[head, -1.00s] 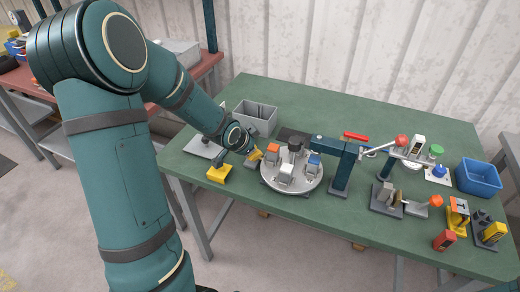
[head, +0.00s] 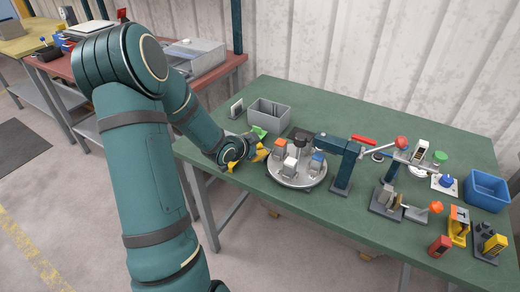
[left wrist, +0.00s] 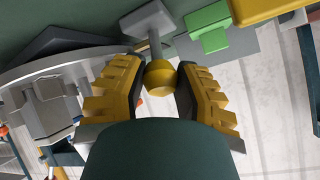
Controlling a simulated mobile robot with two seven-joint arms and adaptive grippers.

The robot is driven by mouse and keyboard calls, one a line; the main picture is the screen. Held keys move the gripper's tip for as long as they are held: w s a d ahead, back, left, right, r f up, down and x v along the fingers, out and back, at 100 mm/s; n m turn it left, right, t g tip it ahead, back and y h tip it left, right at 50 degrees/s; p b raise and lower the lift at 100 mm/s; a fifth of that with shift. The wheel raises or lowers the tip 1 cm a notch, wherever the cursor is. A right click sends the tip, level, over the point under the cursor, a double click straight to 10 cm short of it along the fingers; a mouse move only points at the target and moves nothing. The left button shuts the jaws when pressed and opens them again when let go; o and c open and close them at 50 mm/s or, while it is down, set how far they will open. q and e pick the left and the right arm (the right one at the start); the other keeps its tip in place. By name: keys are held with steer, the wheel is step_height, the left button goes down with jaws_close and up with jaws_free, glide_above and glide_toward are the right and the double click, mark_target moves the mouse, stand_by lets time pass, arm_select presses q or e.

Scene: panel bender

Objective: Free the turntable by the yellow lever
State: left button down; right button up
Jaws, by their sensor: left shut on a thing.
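The turntable (head: 318,176) is a round silver disc on the green bench, carrying several blocks with orange, white and blue parts. It also shows at the left of the left wrist view (left wrist: 62,68). The yellow lever has a round yellow knob (left wrist: 160,78) on a grey metal arm, beside the turntable's edge. My left gripper (head: 262,153) is at the turntable's left side. In the head view the knob is largely hidden by the gripper. My right gripper is out of view.
A grey bin (head: 270,116) stands behind the gripper. A green part (left wrist: 210,25) is close beside the lever. A dark blue press (head: 342,165) with a red handle stands right of the turntable. A blue bin (head: 487,190) and several small fixtures fill the bench's right side.

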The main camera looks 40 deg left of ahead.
arm_select(q)
steer(key=shift+f, duration=0.1)
stand_by(0.3)
steer(key=c, duration=0.9)
jaws_free()
steer(key=shift+s, duration=0.15)
steer(key=v, duration=1.2)
steer(key=shift+d, duration=0.1)
steer(key=shift+f, duration=0.1)
